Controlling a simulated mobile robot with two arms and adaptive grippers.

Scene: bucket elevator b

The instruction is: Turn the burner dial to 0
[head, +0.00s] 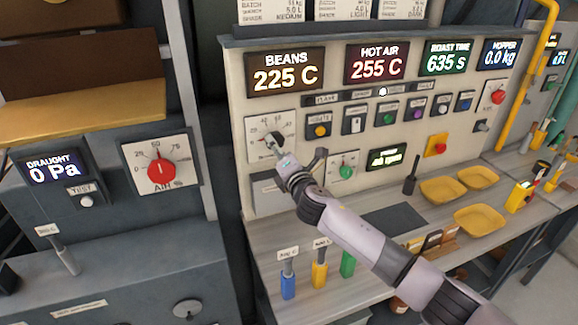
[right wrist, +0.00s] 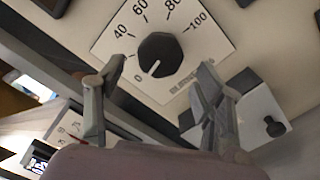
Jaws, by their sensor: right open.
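The burner dial is a black round knob (right wrist: 160,55) on a white scale plate (right wrist: 188,48). In the right wrist view its white pointer line slants down-left, close to the 0 mark. In the head view the dial (head: 277,138) is partly hidden by my right gripper (head: 273,150). In the right wrist view my right gripper (right wrist: 161,72) is open and empty. Its fingers show to the left and right of the knob with gaps; contact is not visible. The left finger covers part of the scale near 20. My left gripper is not in view.
A draught panel with a red air dial (head: 161,170) stands at the left. A green knob (head: 346,171) and a grey lever (head: 318,158) sit right of my gripper. Buttons line the panel above. The counter holds yellow trays (head: 442,190) and coloured-handled tools (head: 319,272).

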